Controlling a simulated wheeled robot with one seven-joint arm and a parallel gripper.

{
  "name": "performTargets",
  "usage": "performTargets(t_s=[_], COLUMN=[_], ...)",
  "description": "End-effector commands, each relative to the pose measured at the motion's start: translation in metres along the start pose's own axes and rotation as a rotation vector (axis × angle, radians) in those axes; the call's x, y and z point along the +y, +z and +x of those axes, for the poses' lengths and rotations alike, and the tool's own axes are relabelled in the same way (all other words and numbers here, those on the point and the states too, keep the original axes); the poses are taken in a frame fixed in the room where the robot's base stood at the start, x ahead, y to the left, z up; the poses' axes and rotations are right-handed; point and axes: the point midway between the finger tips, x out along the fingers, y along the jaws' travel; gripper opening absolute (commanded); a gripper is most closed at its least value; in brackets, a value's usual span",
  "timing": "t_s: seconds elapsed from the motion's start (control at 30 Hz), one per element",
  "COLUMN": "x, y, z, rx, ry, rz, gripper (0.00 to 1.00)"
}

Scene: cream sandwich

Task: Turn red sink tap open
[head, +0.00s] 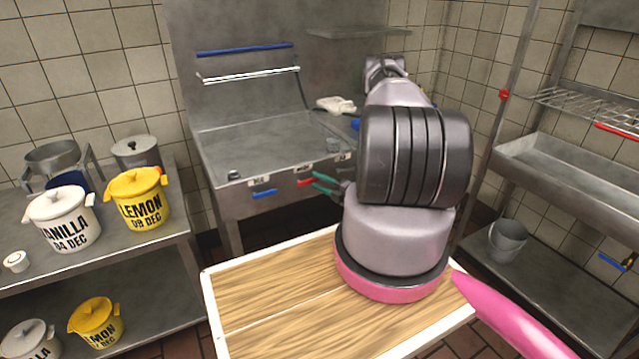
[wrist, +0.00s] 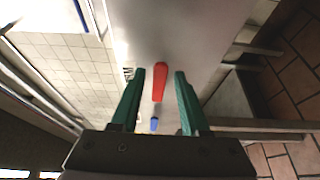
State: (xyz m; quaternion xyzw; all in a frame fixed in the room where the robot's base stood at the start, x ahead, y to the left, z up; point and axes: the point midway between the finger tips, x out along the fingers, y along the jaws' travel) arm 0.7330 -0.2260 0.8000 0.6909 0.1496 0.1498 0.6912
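The red tap lever (head: 305,182) sticks out from the front panel of the steel sink (head: 225,200), beside a small white label. In the wrist view the red lever (wrist: 160,80) lies between the green fingers of my gripper (wrist: 159,73). The fingers are open, with a visible gap on each side of the lever. In the head view my gripper (head: 324,182) is just right of the red lever, in front of the panel. My arm hides the right part of the sink.
A blue lever (head: 264,193) sits left of the red one on the same panel. A wooden-topped table (head: 275,295) stands in front of the sink. A shelf with yellow and white pots (head: 140,200) is at left. A grey bucket (head: 508,240) stands at right.

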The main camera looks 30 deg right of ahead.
Motion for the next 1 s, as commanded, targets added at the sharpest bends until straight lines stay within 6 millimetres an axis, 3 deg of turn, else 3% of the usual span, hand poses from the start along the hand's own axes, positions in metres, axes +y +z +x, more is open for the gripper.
performTargets(t_s=[0.03, 0.1, 1.0], x=[0.0000, 0.0000, -0.0003], y=[0.0000, -0.0001, -0.0002], z=[-0.0001, -0.0002, -0.0006], rx=[0.000, 0.000, 0.000], ry=[0.000, 0.000, -0.001], rz=[0.000, 0.000, 0.000], gripper=[0.22, 0.00, 0.00])
